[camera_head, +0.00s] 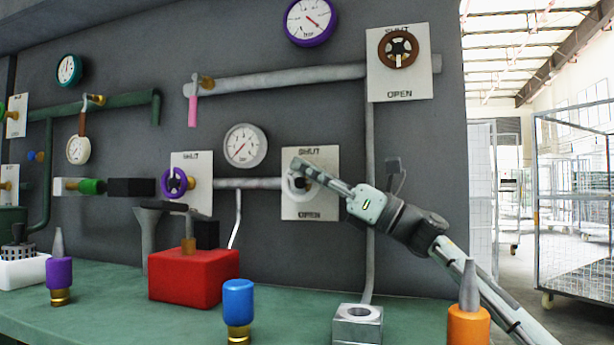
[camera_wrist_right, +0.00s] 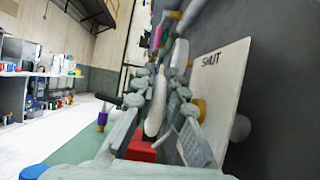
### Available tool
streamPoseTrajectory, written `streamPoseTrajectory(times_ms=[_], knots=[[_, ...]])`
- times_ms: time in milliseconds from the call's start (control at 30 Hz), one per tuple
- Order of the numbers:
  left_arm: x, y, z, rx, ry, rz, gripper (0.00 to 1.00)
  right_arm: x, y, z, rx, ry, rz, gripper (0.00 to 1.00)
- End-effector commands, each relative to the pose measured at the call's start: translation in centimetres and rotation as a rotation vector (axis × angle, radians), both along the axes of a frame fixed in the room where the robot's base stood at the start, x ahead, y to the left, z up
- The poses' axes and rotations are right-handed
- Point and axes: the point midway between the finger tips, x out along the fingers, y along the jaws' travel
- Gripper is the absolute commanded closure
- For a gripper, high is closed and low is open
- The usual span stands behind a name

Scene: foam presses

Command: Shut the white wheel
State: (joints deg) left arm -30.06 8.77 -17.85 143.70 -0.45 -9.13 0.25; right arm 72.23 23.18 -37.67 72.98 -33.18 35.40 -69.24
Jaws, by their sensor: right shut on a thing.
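The white wheel (camera_head: 296,187) sits on a white plate (camera_head: 325,209) on the grey wall, with SHUT at the top of the plate and lower lettering partly hidden. My right gripper (camera_head: 303,172) reaches in from the right and is shut on the wheel's rim, covering part of it. In the right wrist view the white rim (camera_wrist_right: 155,112) stands edge-on between the two fingers of my right gripper (camera_wrist_right: 160,85). The plate (camera_wrist_right: 219,85) is to the right there, with SHUT readable. My left gripper is not in view.
A brown wheel (camera_head: 398,48) is above right and a purple wheel (camera_head: 178,183) is left on its own plate. A grey gauge (camera_head: 246,145) is close by. The green bench (camera_head: 284,300) below holds a red block (camera_head: 194,278) and a blue-topped fitting (camera_head: 238,303).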

Motion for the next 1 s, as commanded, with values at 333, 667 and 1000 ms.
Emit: streamPoseTrajectory(times_ms=[333, 667, 1000], knots=[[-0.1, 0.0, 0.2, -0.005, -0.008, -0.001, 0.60, 0.0, 0.0, 0.1, 0.002, 0.000, 0.001, 0.84], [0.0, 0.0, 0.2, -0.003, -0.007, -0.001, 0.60, 0.0, 0.0, 0.0, 0.001, 0.001, 0.000, 0.67], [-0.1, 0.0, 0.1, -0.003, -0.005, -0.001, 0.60, -0.7, -2.5, -1.6, 0.000, 0.003, -0.002, 0.67]])
